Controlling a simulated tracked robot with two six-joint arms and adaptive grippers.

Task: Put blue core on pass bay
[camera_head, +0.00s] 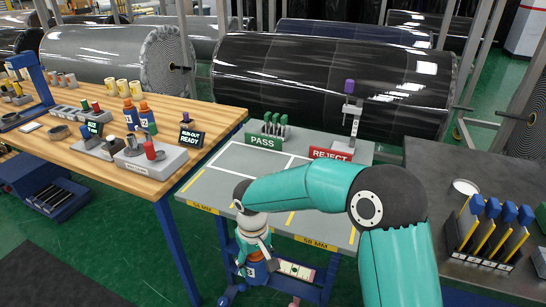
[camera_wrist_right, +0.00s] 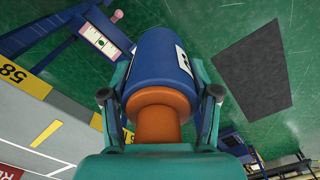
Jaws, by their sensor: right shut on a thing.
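The blue core (camera_wrist_right: 160,65) has an orange neck and a white label. My right gripper (camera_wrist_right: 160,88) is shut on it, one finger on each side. In the head view the held blue core (camera_head: 258,272) hangs in front of the grey table's near edge, over the floor side, partly hidden by my right gripper (camera_head: 254,258). My right forearm hides part of the table top. My left gripper is not in view.
A red REJECT sign (camera_head: 331,154) and a post with a purple top (camera_head: 349,100) stand at the table's right back. Similar blue and orange cores (camera_head: 147,119) stand on the wooden bench (camera_head: 128,184) at left. A dark bench (camera_head: 430,170) is at right.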

